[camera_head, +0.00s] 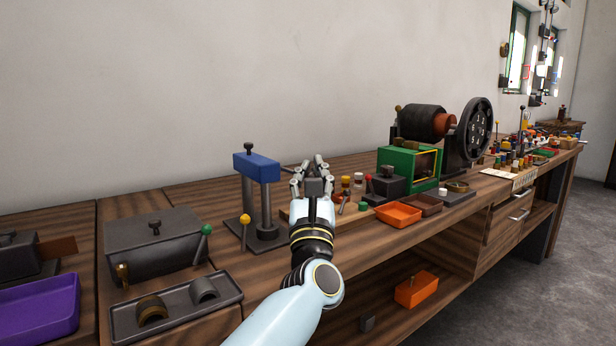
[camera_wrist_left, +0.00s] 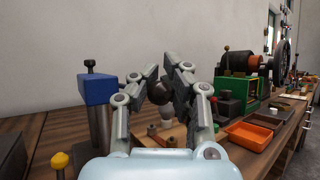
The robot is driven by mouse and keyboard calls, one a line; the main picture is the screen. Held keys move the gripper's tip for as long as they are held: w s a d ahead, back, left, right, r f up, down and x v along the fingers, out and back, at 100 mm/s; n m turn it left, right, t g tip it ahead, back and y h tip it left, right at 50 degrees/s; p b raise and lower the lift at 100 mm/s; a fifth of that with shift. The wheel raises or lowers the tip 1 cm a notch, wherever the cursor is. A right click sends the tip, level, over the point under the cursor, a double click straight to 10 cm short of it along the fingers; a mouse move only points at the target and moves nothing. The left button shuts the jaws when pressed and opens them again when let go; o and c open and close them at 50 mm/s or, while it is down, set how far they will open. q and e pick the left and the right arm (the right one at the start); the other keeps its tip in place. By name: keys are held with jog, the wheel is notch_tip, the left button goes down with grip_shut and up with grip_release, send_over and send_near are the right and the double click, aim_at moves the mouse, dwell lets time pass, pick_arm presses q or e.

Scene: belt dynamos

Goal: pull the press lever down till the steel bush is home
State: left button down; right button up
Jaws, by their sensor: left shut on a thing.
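In the left wrist view the blue head (camera_wrist_left: 97,91) is at the left. My left gripper (camera_head: 312,178) is right of the head at about its height. In the left wrist view its fingers (camera_wrist_left: 168,85) are closed around the dark round knob (camera_wrist_left: 158,93) of the press lever. Most of the lever is hidden behind the fingers. I cannot make out the steel bush in the press. My right gripper is not in view.
A grey tray (camera_head: 175,318) with a steel and a brass ring lies front left, beside a dark lidded box (camera_head: 154,245). A yellow-topped pin (camera_head: 244,230) stands near the press. Orange tray (camera_head: 398,214) and green machine (camera_head: 408,166) stand to the right.

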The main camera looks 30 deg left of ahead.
pick_arm(q)
jog(key=c, duration=1.4)
grip_release()
jog(key=shift+s+d+f, duration=0.15)
jog(key=shift+s+f, duration=0.05)
jog(key=shift+f, duration=0.3)
jog(key=shift+s+d+f, duration=0.15)
jog(key=shift+f, duration=0.35)
jog(key=shift+o, duration=1.3)
jog(key=shift+w+a+f, duration=0.1)
jog(key=shift+w+a, duration=0.1)
jog(key=shift+w, duration=0.2)
jog(key=shift+s+r, duration=0.15)
jog(key=shift+r, duration=0.1)
jog(key=v, duration=0.7)
jog(key=shift+s+d, duration=0.2)
jog(key=shift+f+m+h, duration=0.15)
jog(key=shift+m+h, duration=0.15)
jog(key=shift+m, duration=0.1)
